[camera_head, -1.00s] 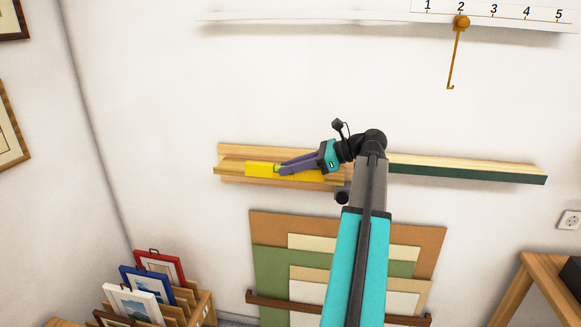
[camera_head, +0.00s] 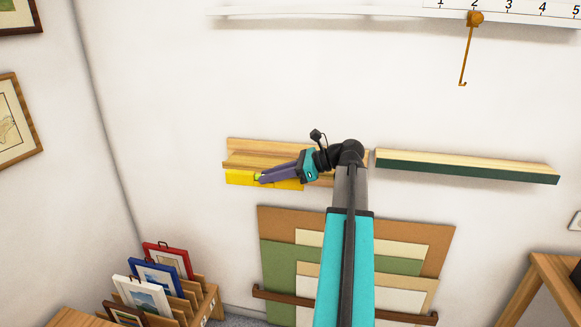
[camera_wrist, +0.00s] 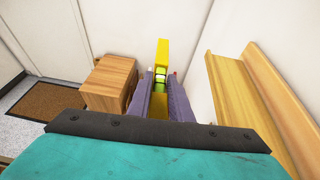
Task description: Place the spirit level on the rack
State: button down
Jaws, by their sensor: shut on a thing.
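My gripper (camera_head: 262,178) is shut on the yellow spirit level (camera_head: 239,178). In the head view the level lies across the front of the left wooden wall ledge (camera_head: 236,160), overlapping its lower edge. In the wrist view the level (camera_wrist: 161,53) points away between my purple fingers (camera_wrist: 160,84), its green vial showing between their tips. There it is apart from the ledge (camera_wrist: 238,88), which runs along the right. The fingers hide part of the level. A slotted wooden rack (camera_head: 212,302) with several framed prints stands low at the left; which holder the task means is unclear.
A green-fronted ledge (camera_head: 470,168) is on the wall at the right. Large boards (camera_head: 277,220) lean below, behind a brown rail (camera_head: 345,303). A wooden box (camera_wrist: 107,84) and a doormat (camera_wrist: 42,108) show in the wrist view. An orange hook (camera_head: 467,50) hangs above.

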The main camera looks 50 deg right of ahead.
jog(key=w+a+f+n+g+y, duration=0.1)
jog(key=w+a+f, duration=0.2)
jog(key=a, duration=1)
jog(key=w+a+f+n+g+y, duration=0.1)
jog(key=w+a+f, duration=0.2)
jog(key=a+f, duration=0.6)
jog(key=w+a+f+n+g+y, duration=0.1)
jog(key=w+a+f, duration=0.3)
jog(key=a, duration=1.3)
notch_tip(320, 180, down, 3)
jog(key=shift+r+n, duration=0.15)
jog(key=shift+n, duration=0.15)
jog(key=shift+s+a, duration=0.1)
jog(key=shift+s, duration=0.05)
